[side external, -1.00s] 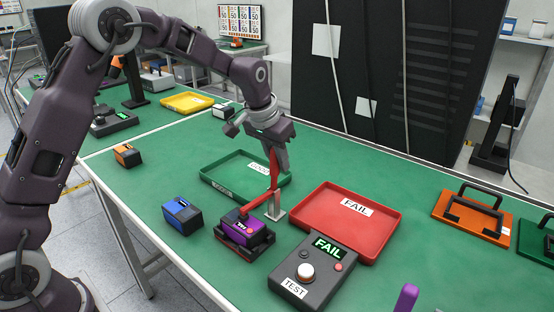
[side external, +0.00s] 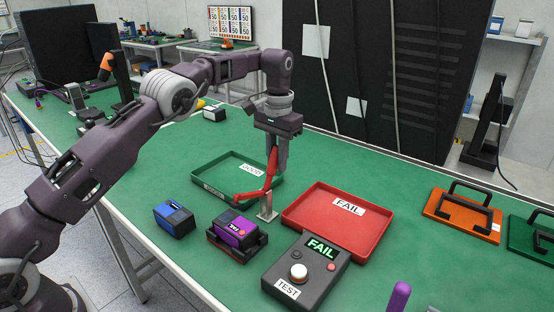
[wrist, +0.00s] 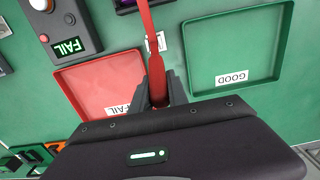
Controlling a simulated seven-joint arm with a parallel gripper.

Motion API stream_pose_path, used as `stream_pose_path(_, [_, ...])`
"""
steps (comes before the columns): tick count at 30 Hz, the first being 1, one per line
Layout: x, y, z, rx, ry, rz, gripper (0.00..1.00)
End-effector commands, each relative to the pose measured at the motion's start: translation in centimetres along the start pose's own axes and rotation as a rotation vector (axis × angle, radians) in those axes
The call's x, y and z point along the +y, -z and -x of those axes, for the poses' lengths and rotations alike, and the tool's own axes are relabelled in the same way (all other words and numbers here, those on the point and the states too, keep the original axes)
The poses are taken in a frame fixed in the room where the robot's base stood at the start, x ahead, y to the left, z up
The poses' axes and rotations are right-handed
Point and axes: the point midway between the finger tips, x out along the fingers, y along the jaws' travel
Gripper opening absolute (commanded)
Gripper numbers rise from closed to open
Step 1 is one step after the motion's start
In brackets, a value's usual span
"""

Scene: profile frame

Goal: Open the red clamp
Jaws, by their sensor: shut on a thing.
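The red clamp (side external: 255,195) stands on a small metal base (side external: 267,214) between the green and red trays. It also shows in the wrist view as a long red bar (wrist: 147,30). My gripper (side external: 275,165) points down and is shut on the clamp's upright red handle; its dark fingers (wrist: 160,88) flank the bar. The clamp's arm reaches left and is raised clear of the purple block (side external: 237,230). The fingers partly hide the handle.
The green tray (side external: 203,184) labelled GOOD is behind the clamp. The red tray (side external: 372,240) labelled FAIL is to its right. A tester (side external: 325,268) reading FAIL stands in front. A blue block (side external: 174,219) lies left of the holder. Bare green table lies behind the red tray.

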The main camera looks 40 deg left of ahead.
Motion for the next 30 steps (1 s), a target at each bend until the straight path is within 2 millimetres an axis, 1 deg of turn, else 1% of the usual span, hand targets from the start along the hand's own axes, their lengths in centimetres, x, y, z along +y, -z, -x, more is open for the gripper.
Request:
stream_pose_path(1, [-0.1, -0.1, 0.0, -0.002, 0.002, 0.001, 0.24])
stream_pose_path(3, [-0.1, 0.0, 0.0, -0.002, 0.002, 0.001, 0.38])
stream_pose_path(4, [-0.1, 0.0, 0.0, -0.001, 0.001, 0.001, 0.42])
stream_pose_path(19, [0.0, -0.1, 0.1, 0.006, -0.001, 0.002, 0.42])
stream_pose_path(23, [-0.1, -0.2, 0.4, 0.048, -0.003, 0.007, 0.42])
stream_pose_path(30, [-0.1, -1.5, 0.8, 0.181, -0.001, 0.003, 0.42])
